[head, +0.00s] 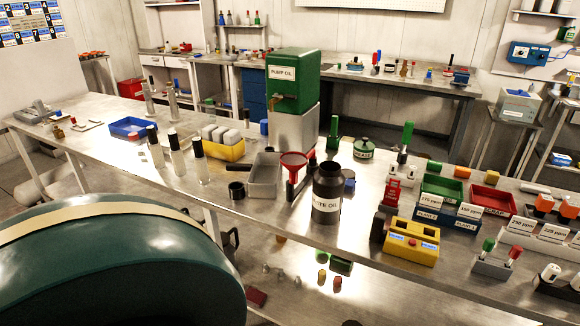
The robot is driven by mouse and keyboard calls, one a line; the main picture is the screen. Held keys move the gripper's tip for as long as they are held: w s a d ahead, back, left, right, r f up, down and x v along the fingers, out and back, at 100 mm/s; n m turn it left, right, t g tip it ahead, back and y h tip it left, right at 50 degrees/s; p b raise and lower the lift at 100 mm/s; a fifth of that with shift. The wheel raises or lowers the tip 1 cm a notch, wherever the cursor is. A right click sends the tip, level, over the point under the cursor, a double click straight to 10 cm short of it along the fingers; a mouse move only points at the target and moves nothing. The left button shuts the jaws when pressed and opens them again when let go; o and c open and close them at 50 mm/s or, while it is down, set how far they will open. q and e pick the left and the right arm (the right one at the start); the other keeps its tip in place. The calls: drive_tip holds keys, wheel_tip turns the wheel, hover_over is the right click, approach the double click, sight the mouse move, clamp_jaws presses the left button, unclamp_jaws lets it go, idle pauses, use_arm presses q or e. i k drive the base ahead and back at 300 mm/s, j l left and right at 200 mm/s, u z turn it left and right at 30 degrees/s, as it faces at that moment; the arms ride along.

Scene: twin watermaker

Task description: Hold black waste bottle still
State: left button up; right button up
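The black waste bottle (327,193) stands upright on the steel workbench (262,208), near its front edge at the middle of the head view. It has a wide open neck and a white label, partly readable as "...TE OIL". A red funnel (294,160) is just left of the bottle, with dark narrow parts beside it that I cannot make out. Neither of my grippers shows in the head view, and nothing is seen gripping the bottle.
A grey metal tray (265,177) lies left of the funnel. A green pump oil tank (293,80) stands behind. A yellow block (411,241) and labelled bins (441,190) crowd the right. A large dark green rounded body (120,265) fills the lower left.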

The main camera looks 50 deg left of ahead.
sight(329, 181)
drive_tip(key=u, duration=1.35)
